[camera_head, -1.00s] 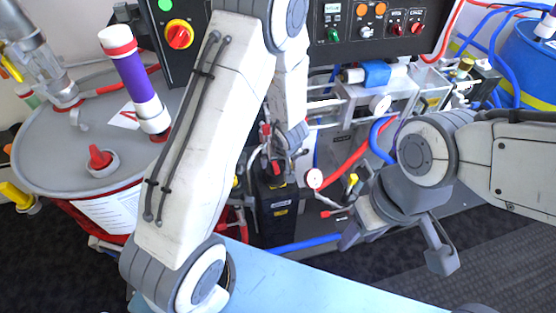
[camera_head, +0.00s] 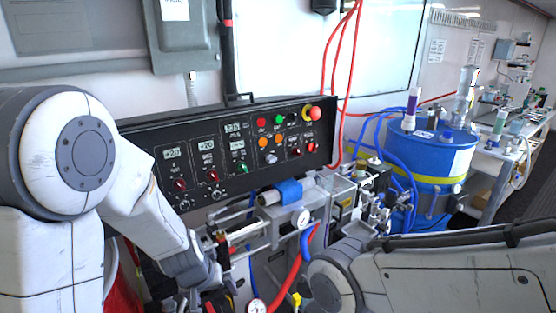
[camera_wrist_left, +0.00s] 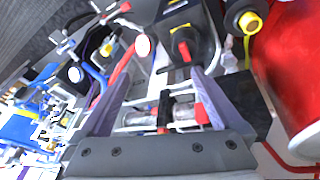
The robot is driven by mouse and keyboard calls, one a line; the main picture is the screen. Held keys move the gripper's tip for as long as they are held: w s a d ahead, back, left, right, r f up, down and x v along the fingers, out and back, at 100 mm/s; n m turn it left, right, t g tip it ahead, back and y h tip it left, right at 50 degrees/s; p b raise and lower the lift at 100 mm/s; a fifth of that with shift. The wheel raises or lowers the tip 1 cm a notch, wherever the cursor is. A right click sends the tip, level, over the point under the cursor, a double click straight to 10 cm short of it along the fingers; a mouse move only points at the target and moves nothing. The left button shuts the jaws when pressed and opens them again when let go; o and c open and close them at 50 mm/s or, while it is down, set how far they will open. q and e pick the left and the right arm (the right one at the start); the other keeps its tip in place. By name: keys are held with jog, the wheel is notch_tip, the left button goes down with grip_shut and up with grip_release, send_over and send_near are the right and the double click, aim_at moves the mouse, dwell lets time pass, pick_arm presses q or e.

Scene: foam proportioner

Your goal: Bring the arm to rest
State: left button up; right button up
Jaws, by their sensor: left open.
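My left arm comes in from the left in the head view. Its gripper (camera_head: 190,298) points down at the bottom edge, left of the pump assembly, and is partly cut off. In the left wrist view the two fingers of my left gripper (camera_wrist_left: 155,92) stand wide apart. No object is clamped between them; metal fittings (camera_wrist_left: 180,112) show in the gap behind. My right arm (camera_head: 430,275) crosses the lower right of the head view. Its gripper is out of the frame.
A black control panel (camera_head: 225,172) stands behind the pump assembly (camera_head: 285,210). Red hoses (camera_head: 292,272) run below it. A blue drum (camera_head: 435,160) stands at the right. A red drum (camera_wrist_left: 300,75) is close beside the left gripper in the wrist view.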

pick_arm(q)
jog(key=s+a+r+m+g, duration=0.1)
jog(key=s+a+r+m, duration=0.25)
jog(key=s, duration=0.35)
jog(key=s+d+r+m+g, duration=0.1)
jog(key=s+d+r+m, duration=0.2)
jog(key=s+d, duration=0.4)
jog(key=s+d+r+m+g, duration=0.2)
jog(key=s+d+r+m, duration=0.1)
jog(key=s+d, duration=0.4)
jog(key=shift+r, duration=0.35)
